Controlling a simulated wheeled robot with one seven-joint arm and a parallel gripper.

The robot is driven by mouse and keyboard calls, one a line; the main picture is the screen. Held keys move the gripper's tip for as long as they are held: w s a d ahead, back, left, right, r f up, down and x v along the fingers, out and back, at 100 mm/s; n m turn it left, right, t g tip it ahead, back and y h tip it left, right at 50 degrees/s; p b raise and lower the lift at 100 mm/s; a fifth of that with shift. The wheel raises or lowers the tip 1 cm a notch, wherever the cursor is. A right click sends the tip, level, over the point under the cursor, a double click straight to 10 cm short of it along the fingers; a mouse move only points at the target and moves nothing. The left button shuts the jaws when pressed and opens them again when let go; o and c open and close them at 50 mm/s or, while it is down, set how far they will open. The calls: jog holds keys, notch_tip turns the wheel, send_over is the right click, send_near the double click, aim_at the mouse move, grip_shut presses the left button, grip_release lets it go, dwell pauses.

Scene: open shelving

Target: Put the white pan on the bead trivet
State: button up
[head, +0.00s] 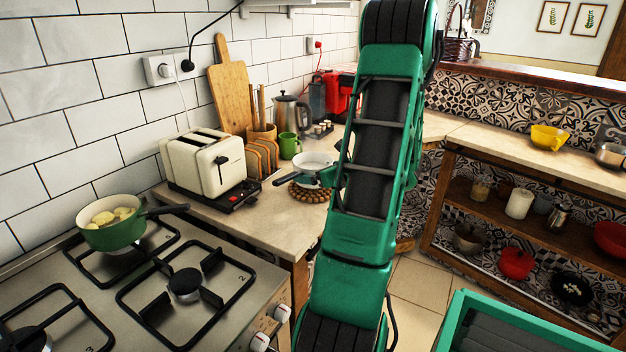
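The white pan (312,160) is on the counter side, left of my arm, with its dark handle pointing left. The round brown bead trivet (308,195) lies on the counter just below the pan in the picture. The pan overlaps the trivet's far part; I cannot tell whether it rests on it or is held above it. My green arm covers the pan's right side. A small green part, which looks like part of my gripper (327,176), shows at the pan's near right edge. The fingers are hidden, so their opening and any grip on the pan cannot be seen.
A cream toaster (206,163), toast rack (263,157), green mug (289,146) and kettle (292,116) stand around the counter's back and left. A green pot (110,235) sits on the stove (225,318). The counter's front strip (268,222) is clear. Open shelving (478,215) stands right.

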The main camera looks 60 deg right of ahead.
jog(key=shift+f, duration=0.95)
jog(key=shift+f, duration=0.1)
jog(key=o, duration=1.3)
jog(key=shift+f, duration=0.1)
jog(key=shift+o, duration=0.2)
jog(key=v, duration=1.2)
jog(key=shift+s, duration=0.1)
